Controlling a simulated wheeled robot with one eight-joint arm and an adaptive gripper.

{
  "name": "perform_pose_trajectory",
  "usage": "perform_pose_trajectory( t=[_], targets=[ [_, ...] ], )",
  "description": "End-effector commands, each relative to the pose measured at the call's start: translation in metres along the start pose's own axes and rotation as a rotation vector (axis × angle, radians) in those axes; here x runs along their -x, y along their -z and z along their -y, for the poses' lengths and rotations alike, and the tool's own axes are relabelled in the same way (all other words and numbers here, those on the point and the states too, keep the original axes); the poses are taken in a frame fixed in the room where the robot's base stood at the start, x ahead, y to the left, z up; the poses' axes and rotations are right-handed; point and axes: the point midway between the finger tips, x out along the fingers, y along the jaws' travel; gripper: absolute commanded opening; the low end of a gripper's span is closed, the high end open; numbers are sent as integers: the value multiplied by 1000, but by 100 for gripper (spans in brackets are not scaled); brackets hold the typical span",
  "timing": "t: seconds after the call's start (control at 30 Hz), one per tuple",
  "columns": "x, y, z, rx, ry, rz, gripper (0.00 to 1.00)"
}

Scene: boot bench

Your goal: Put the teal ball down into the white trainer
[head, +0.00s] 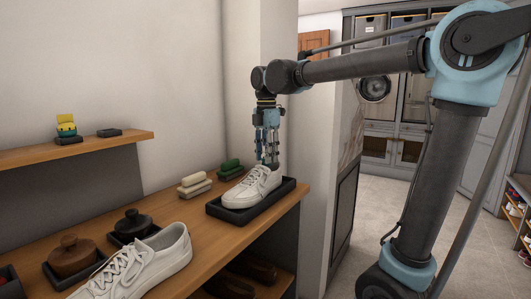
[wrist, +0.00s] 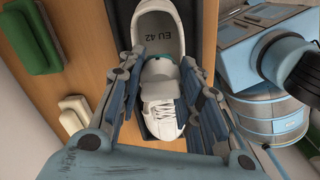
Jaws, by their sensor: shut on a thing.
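The white trainer (head: 252,187) stands in a black tray on the bench, toe toward the lower left. In the wrist view its insole (wrist: 160,35), marked EU 42, shows in the opening, with the tongue and laces (wrist: 160,108) below it. My gripper (head: 267,162) points down at the trainer's opening. In the wrist view my gripper (wrist: 162,66) has its fingers on both sides of the tongue. Only a small teal edge of the teal ball (wrist: 160,58) shows between the fingertips, just past the tongue. The rest of the ball is hidden. The gripper is shut on it.
The black tray (head: 287,188) lies near the bench's right end. A green brush (head: 231,167) and a cream brush (head: 194,185) lie left of it. Another white shoe (head: 145,265) and lidded pots (head: 72,257) stand nearer. A wall rises behind the bench.

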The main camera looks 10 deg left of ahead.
Motion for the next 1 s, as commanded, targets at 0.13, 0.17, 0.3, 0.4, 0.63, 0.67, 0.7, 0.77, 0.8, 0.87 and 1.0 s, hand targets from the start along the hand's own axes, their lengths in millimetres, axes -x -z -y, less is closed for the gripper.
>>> perform_pose_trajectory(
  t=[0.13, 0.17, 0.3, 0.4, 0.63, 0.67, 0.7, 0.77, 0.8, 0.87, 1.0],
  targets=[
    [-6, 0, 0, 0, 0, 0, 15],
    [-7, 0, 0, 0, 0, 0, 15],
    [-13, 0, 0, 0, 0, 0, 15],
    [-17, 0, 0, 0, 0, 0, 15],
    [-20, 0, 0, 0, 0, 0, 56],
    [-20, 0, 0, 0, 0, 0, 56],
    [-20, 0, 0, 0, 0, 0, 56],
    [-20, 0, 0, 0, 0, 0, 56],
    [-20, 0, 0, 0, 0, 0, 56],
    [-20, 0, 0, 0, 0, 0, 56],
    [-17, 0, 0, 0, 0, 0, 56]
  ],
)
